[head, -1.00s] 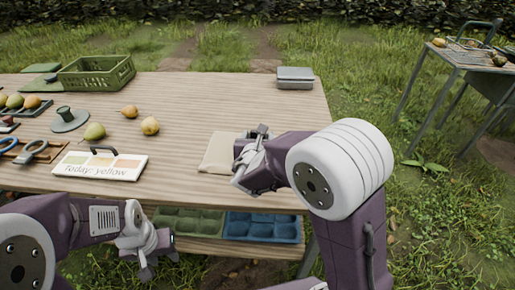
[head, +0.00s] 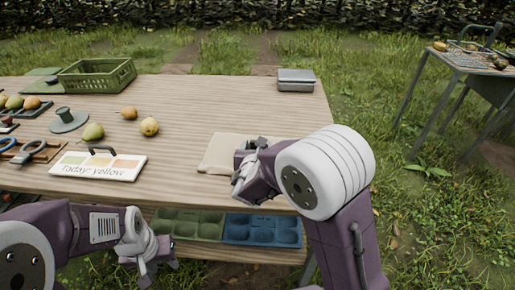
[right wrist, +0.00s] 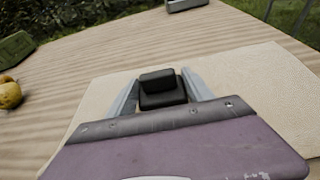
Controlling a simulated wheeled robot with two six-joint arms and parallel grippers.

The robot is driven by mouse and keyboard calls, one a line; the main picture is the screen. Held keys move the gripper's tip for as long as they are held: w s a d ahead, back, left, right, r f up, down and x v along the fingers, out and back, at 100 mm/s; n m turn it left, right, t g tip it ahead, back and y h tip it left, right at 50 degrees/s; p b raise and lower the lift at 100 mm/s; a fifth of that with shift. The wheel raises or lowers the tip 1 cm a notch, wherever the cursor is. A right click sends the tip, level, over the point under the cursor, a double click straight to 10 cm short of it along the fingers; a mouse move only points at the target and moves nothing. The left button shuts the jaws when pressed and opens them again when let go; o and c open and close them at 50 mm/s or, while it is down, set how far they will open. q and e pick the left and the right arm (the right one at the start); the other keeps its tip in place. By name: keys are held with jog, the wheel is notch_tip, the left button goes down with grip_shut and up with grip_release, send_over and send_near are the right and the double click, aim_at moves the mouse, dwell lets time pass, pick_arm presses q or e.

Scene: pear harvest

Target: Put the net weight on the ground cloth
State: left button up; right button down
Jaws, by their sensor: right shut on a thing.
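The net weight, a dark block with a raised top (right wrist: 162,90), is between the fingers of my right gripper (right wrist: 160,82) in the right wrist view. My right gripper (head: 248,162) is shut on it, over the right part of the beige ground cloth (head: 218,154). The cloth lies flat near the table's front edge and also shows in the right wrist view (right wrist: 255,85). I cannot tell whether the weight touches the cloth; its underside is hidden. My left gripper (head: 160,270) is empty, in front of the table and below its top, its fingers apart.
A sign (head: 100,164) reading "Today: yellow" lies left of the cloth. Loose pears (head: 149,126), a round green knobbed object (head: 68,120) and a green crate (head: 97,75) are farther left. A grey box (head: 296,80) stands back right. Green and blue trays (head: 262,230) sit below.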

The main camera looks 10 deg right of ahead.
jog(key=shift+s+f, duration=0.2)
jog(key=shift+f, duration=0.55)
jog(key=shift+c, duration=2.3)
grip_release()
jog(key=shift+f, duration=0.1)
jog(key=shift+o, duration=0.3)
jog(key=shift+w, duration=0.15)
jog(key=shift+r, duration=0.2)
